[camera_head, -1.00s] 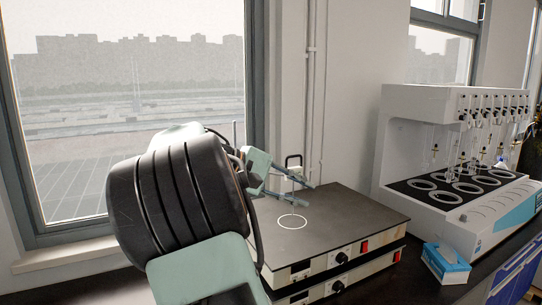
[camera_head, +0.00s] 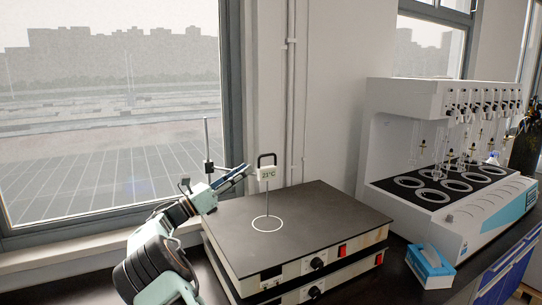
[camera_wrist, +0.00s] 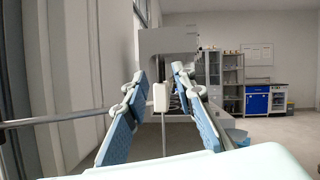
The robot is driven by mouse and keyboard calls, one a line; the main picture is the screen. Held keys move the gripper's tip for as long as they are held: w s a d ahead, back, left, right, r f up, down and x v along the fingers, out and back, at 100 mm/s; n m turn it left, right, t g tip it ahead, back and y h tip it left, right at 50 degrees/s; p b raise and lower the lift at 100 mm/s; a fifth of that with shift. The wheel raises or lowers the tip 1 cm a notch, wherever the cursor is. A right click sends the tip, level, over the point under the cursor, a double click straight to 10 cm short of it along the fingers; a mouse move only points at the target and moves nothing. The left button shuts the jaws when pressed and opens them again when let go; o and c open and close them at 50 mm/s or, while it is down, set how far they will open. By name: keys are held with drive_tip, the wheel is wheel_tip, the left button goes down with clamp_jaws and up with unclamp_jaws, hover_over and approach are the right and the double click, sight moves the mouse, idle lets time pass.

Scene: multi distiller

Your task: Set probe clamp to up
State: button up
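A dark upright stand rod (camera_head: 207,150) with a clamp stands behind my gripper. My gripper (camera_head: 247,172) is open, left of the display box and pointing at it. In the wrist view, the box (camera_wrist: 161,97) shows ahead between the parted blue fingers (camera_wrist: 158,100). A horizontal rod (camera_wrist: 60,118) passes behind the left finger.
The hot plate sits stacked on a similar unit. A white multi-place distiller (camera_head: 445,150) with glassware stands at right, with a blue-white box (camera_head: 430,264) before it. The window (camera_head: 110,110) and wall lie close behind. The plate's top is clear around the circle.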

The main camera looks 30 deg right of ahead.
sight(267, 155)
drive_tip(key=p+x, duration=0.1)
drive_tip(key=x, duration=0.9)
drive_tip(key=shift+a, duration=0.1)
drive_tip(key=shift+f, duration=0.1)
clamp_jaws()
